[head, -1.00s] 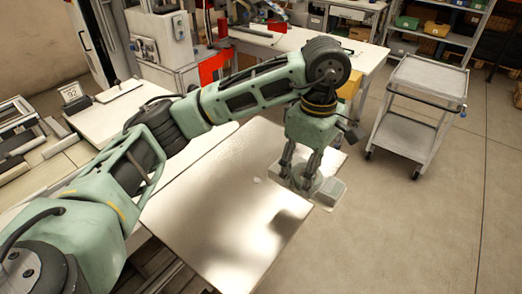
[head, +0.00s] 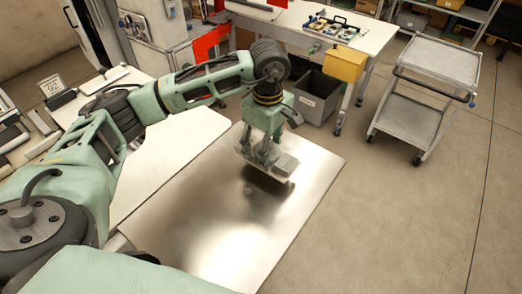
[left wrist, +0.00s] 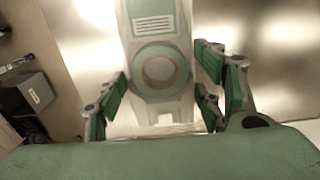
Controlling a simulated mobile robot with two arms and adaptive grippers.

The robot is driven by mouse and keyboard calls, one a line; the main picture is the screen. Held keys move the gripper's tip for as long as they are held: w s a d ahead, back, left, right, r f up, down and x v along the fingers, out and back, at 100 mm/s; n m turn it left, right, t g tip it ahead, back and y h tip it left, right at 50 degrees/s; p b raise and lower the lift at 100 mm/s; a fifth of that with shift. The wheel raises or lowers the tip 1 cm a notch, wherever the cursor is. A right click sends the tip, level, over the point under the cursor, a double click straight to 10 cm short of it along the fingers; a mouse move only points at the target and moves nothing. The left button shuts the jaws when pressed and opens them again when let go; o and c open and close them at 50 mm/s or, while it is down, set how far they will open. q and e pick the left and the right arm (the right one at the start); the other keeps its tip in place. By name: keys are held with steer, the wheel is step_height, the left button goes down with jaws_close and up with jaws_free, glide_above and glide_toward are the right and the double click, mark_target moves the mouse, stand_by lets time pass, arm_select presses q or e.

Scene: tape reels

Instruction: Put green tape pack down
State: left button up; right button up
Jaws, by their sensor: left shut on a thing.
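My left gripper (head: 262,150) hangs down over the metal table and is shut on the green tape pack (head: 287,164). The pack is a flat, pale green and whitish piece, partly hidden behind the fingers. It appears held just above the surface, with a dark shadow or reflection on the metal nearby. In the left wrist view, the pack (left wrist: 158,28) shows a ring with a round hole and a striped label. The fingers of my left gripper (left wrist: 165,95) stand on either side of it. My right gripper is not in view.
The metal table (head: 210,235) is bare in front and to the left of the gripper. A white worktable (head: 160,165) adjoins it on the left. Beyond stand a grey bin (head: 318,97), a yellow box (head: 345,64) and a wheeled cart (head: 405,128).

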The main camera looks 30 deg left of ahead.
arm_select(q)
steer(key=shift+a+f, duration=0.4)
steer(key=shift+a, duration=0.25)
step_height(320, 180, down, 3)
steer(key=shift+s+f+p, duration=0.1)
steer(key=shift+p, duration=1)
steer(key=shift+f, duration=0.55)
steer(key=o, duration=1.3)
